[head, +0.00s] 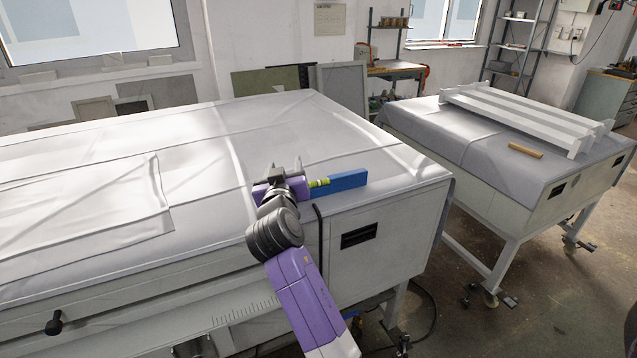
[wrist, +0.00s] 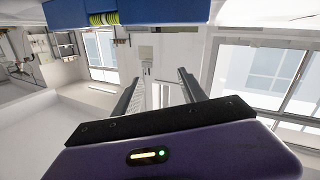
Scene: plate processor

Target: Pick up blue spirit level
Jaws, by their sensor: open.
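The blue spirit level (head: 348,180) lies on the white-covered table near its front right edge, with a yellow-green vial in its body. My gripper (head: 284,168) is in front of its left part and hides that end. In the wrist view the level (wrist: 170,11) runs across the top edge, its vial (wrist: 103,18) at the upper left. It lies outside the space between my fingers. My gripper (wrist: 158,78) is open, the two dark fingers apart with nothing between them.
The large table (head: 90,250) has a loose white sheet over it. A second table (head: 430,125) at the right holds white beams (head: 520,115) and a small wooden piece (head: 525,150). A gap of bare floor separates the tables. Shelves stand along the back wall.

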